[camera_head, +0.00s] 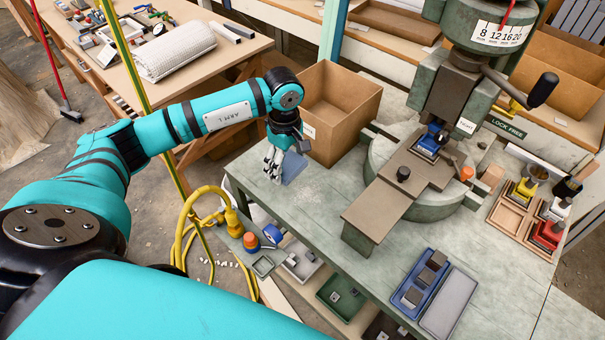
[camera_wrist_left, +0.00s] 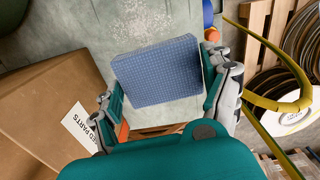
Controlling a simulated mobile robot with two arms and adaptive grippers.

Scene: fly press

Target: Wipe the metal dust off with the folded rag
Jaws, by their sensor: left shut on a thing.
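The folded rag (camera_wrist_left: 158,72) is a blue, textured square pad. In the head view the rag (camera_head: 294,168) shows at the green bench's left end, beside my left gripper (camera_head: 275,166). In the left wrist view the rag lies between the fingers of my left gripper (camera_wrist_left: 168,88), which is shut on it. I cannot tell whether the rag touches the bench top. Pale speckled metal dust (camera_wrist_left: 150,27) lies on the bench just beyond the rag in the wrist view. My right gripper is not in view.
A cardboard box (camera_head: 340,105) stands close beside my left gripper; its label shows in the wrist view. The fly press (camera_head: 415,180) stands further right on the bench. A blue tray (camera_head: 420,284) with dark blocks lies near the front edge. The bench middle is clear.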

